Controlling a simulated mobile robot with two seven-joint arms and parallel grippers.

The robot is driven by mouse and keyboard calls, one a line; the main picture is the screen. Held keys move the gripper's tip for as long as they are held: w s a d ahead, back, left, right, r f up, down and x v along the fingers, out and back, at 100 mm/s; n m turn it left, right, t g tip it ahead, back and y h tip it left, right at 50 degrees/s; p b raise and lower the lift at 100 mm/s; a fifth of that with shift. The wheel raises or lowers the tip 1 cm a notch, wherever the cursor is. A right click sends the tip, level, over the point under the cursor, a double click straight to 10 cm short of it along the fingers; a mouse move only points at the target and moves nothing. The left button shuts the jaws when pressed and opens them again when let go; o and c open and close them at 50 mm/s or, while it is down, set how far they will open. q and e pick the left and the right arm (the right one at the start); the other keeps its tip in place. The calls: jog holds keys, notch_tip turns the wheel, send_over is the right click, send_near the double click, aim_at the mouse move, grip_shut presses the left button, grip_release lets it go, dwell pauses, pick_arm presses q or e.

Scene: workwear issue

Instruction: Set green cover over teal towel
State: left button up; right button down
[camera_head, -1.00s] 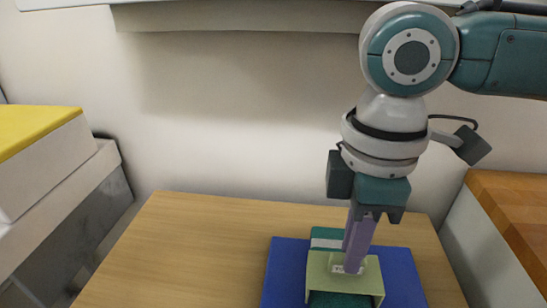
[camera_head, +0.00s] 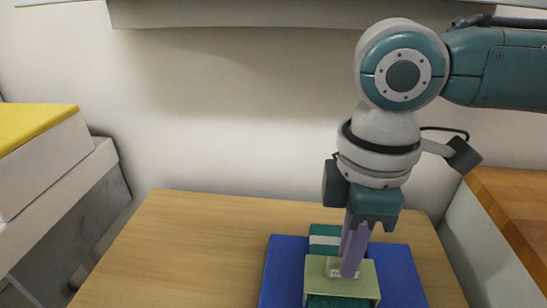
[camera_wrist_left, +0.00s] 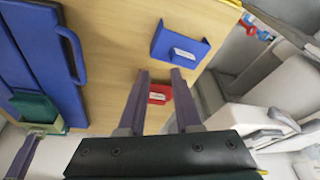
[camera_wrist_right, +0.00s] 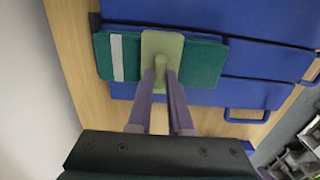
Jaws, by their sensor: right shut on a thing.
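The light green cover (camera_head: 352,283) is a bridge shape with a grip on top. My right gripper (camera_head: 348,270) is shut on that grip from above, as the right wrist view also shows (camera_wrist_right: 161,83). The teal towel (camera_head: 325,231), with a pale stripe, lies under the cover and sticks out at both ends. In the right wrist view the cover (camera_wrist_right: 160,44) crosses the middle of the towel (camera_wrist_right: 207,62). I cannot tell whether the cover's feet touch down. My left gripper (camera_wrist_left: 159,74) is open and empty, and out of the head view.
The table's left part is clear. The left wrist view shows a blue open holder (camera_wrist_left: 178,46) and a small red item (camera_wrist_left: 159,93). A yellow-topped box (camera_head: 45,150) stands at left.

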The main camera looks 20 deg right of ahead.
pick_arm(q)
jog(key=shift+d+f, duration=0.1)
pick_arm(e)
jog(key=shift+f, duration=0.35)
jog(key=c, duration=0.8)
grip_release()
jog(key=shift+o, duration=0.6)
jog(key=o, duration=0.3)
jog(key=shift+r, duration=0.1)
